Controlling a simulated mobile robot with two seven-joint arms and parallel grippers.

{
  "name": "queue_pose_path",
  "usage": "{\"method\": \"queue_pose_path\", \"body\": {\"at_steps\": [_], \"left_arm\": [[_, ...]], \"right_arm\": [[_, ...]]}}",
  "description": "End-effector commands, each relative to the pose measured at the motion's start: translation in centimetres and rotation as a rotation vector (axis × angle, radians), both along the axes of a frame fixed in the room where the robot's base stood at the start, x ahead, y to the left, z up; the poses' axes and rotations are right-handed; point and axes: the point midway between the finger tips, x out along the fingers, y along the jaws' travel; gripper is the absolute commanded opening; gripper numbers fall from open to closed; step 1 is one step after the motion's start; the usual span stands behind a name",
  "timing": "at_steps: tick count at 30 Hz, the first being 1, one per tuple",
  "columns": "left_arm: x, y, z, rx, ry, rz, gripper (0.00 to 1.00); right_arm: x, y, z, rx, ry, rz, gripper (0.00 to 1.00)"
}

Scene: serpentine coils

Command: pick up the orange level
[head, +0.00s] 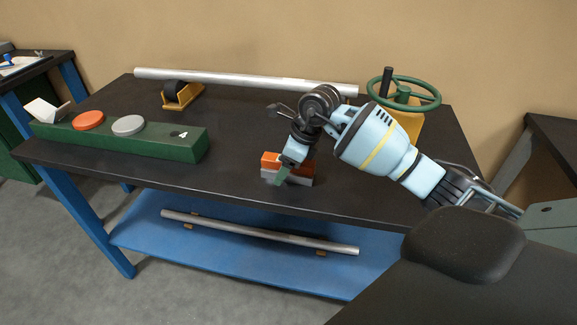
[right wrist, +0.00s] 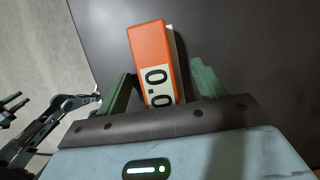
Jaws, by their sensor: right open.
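The orange level (head: 273,159) is a small orange block with a grey lower part, lying on the dark bench top near its front edge. In the right wrist view the two green fingers of my right gripper (right wrist: 160,92) stand apart, one on each side of the level's near end, with a visible gap on the right side. My left gripper is not seen in the head view.
A green block (head: 120,139) with orange and grey discs stands at left. A long metal tube (head: 245,82) lies along the back, near a yellow holder (head: 182,95). A green handwheel (head: 404,92) stands at back right. Another tube (head: 258,233) rests on the blue lower shelf (head: 150,233).

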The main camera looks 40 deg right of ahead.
Motion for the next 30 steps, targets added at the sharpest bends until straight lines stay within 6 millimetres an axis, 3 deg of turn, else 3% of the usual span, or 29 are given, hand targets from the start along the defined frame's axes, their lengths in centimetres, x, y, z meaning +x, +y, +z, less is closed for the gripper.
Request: {"method": "queue_pose_path", "body": {"at_steps": [30], "left_arm": [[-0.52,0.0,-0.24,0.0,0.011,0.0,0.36]], "right_arm": [[0.0,-0.05,-0.49,0.0,0.0,-0.001,0.69]]}}
